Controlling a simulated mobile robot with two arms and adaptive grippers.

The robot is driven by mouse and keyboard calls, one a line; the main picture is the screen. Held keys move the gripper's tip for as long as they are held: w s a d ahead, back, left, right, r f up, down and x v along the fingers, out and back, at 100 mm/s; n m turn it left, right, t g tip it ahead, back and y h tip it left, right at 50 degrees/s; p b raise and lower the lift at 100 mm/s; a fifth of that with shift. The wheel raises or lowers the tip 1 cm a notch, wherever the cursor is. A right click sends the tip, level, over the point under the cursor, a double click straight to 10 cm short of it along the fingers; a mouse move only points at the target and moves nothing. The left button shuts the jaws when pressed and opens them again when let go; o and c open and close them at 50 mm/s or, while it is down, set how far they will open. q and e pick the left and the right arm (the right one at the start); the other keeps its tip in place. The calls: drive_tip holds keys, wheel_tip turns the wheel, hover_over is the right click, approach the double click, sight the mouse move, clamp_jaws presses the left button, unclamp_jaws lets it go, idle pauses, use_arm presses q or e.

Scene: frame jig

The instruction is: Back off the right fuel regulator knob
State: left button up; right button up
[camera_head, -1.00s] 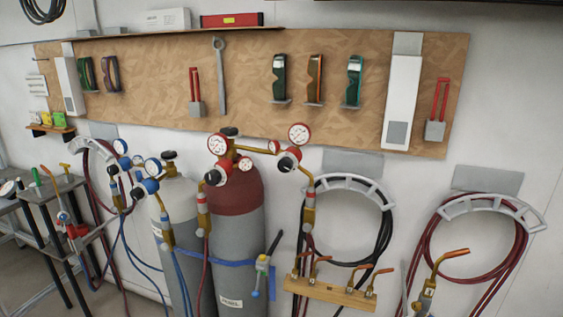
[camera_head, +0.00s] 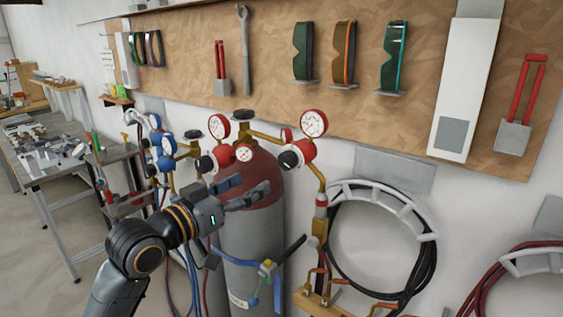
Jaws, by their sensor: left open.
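The right fuel regulator (camera_head: 305,149) is red, with a white-faced gauge (camera_head: 314,123) above it. Its black knob (camera_head: 290,159) faces out to the front left. A second red regulator (camera_head: 222,155) sits to the left, with its own dark knob (camera_head: 207,163). Both are joined by brass pipework above the maroon-topped fuel cylinder (camera_head: 263,220). My left gripper (camera_head: 251,188) is open and empty. It shows in front of the cylinder's maroon shoulder, lower and left of the right knob and apart from it. My right gripper is not in view.
Blue-gauge regulators (camera_head: 165,150) stand left of the fuel cylinder. A torch (camera_head: 267,268) hangs on the cylinder's blue strap. A hose coil (camera_head: 385,255) hangs on the wall at right. A workbench (camera_head: 60,160) stands far left.

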sight(284, 163)
use_arm(q)
drive_tip(key=p+x, duration=0.3)
drive_tip(key=x, duration=0.9)
drive_tip(key=shift+w+a+r, duration=0.1)
drive_tip(key=shift+a+r, duration=0.05)
drive_tip(key=shift+w+d, duration=0.35)
drive_tip(key=shift+w, duration=0.15)
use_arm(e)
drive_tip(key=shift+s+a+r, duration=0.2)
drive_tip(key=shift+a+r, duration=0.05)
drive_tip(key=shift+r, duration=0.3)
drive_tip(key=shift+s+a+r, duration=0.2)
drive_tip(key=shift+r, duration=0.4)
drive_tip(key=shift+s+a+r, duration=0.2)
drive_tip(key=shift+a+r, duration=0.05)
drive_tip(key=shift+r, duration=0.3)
use_arm(q)
drive_tip(key=shift+c, duration=0.5)
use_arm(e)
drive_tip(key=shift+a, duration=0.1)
use_arm(q)
drive_tip(key=c, duration=1.1)
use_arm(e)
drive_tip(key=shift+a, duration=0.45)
